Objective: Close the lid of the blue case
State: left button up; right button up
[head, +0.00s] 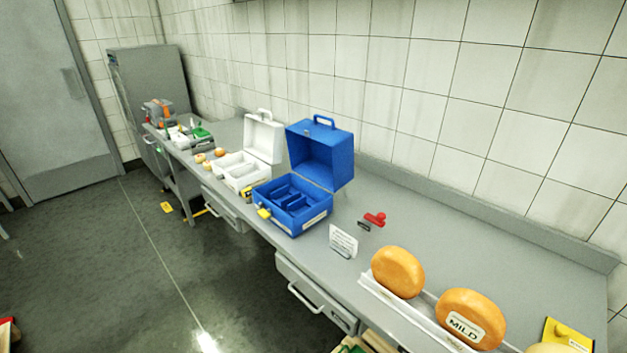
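The blue case (292,222) stands on the grey counter near its front edge, in the middle of the head view. Its blue lid (322,153) is open and stands up at the back, with a handle on its top edge. The case has inner dividers and looks empty. A yellow tag or latch (264,212) is at its front left corner and a pale label on its front. Neither of my grippers shows in the head view.
A white case (240,177), also open, stands left of the blue case. Orange cheese wheels (398,271) stand further right. The tiled wall (430,110) rises behind the counter (440,245).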

aim_at(323, 154)
jog(key=z, duration=0.4)
jog(key=i+j+z, duration=0.15)
jog(key=j+z, duration=0.15)
jog(key=i+j+z, duration=0.25)
jog(key=j+z, duration=0.6)
jog(key=j, duration=0.2)
